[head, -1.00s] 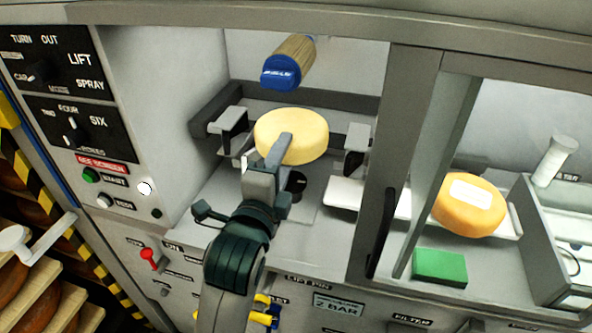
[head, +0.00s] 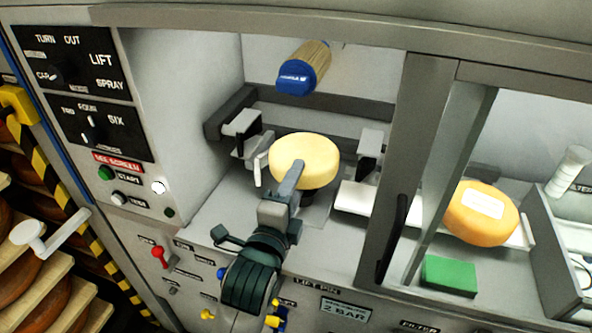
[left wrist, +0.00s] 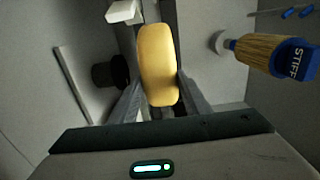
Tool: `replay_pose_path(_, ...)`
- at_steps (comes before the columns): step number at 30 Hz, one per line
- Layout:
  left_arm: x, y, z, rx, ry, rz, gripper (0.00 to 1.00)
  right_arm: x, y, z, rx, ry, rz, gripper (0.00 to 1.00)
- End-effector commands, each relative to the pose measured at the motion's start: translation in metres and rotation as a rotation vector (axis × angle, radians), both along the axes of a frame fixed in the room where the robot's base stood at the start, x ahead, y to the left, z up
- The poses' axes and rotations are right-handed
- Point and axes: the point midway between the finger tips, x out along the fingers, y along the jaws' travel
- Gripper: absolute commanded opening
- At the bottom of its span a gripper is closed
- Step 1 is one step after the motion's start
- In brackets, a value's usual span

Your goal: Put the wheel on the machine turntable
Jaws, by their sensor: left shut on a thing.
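A pale yellow cheese wheel (head: 306,155) is in the left bay of the machine. My left gripper (head: 291,180) reaches in from the front and is shut on it. In the left wrist view the wheel (left wrist: 157,62) sits between the two fingers. A dark round post, seemingly the turntable (head: 322,199), shows partly under the wheel in the head view. In the left wrist view this post (left wrist: 110,72) stands to one side of the wheel, with a visible gap. My right gripper is not in view.
A blue-capped brush (head: 303,70) hangs above and behind the wheel. Grey brackets (head: 242,124) flank the bay. Right of a grey pillar, an orange labelled wheel (head: 481,213) rests on a white support, near a green block (head: 449,275). Shelved wheels (head: 25,265) stand at lower left.

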Motion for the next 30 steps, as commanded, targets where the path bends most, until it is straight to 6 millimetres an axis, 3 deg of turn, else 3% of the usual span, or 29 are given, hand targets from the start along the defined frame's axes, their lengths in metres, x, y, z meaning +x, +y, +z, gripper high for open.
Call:
replay_pose_path(14,0.0,0.0,-0.003,-0.004,-0.01,0.0,0.0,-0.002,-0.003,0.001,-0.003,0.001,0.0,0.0)
replay_pose_path(24,0.0,0.0,-0.033,-0.004,-0.009,0.0,0.0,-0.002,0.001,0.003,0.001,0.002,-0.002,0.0)
replay_pose_path(30,0.0,0.0,-0.038,-0.004,-0.011,0.0,0.0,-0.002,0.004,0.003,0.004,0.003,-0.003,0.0)
